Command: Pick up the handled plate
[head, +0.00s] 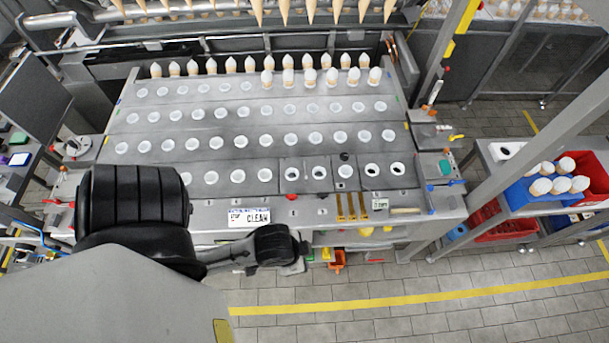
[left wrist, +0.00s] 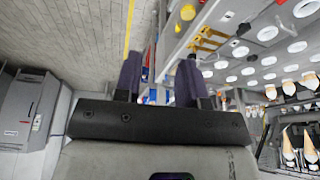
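In the head view, a grey square plate (head: 346,184) with a white-rimmed hole sits in the front row of the machine top. A small black knob (head: 344,156) stands at its back edge; I take this to be the handled plate. My left gripper (head: 295,250) is in front of the machine's front edge, lower left of the plate and apart from it. Its fingers are mostly hidden there. In the left wrist view my left gripper (left wrist: 160,62) has its two dark fingers apart with nothing held between them. My right gripper is not in view.
Yellow bars (head: 351,208) and a "CLEAN" sign (head: 249,217) lie along the machine's front edge. Several cones (head: 289,78) stand in the back rows. A blue bin (head: 540,193) with cones is at the right. The tiled floor in front (head: 420,275) is clear.

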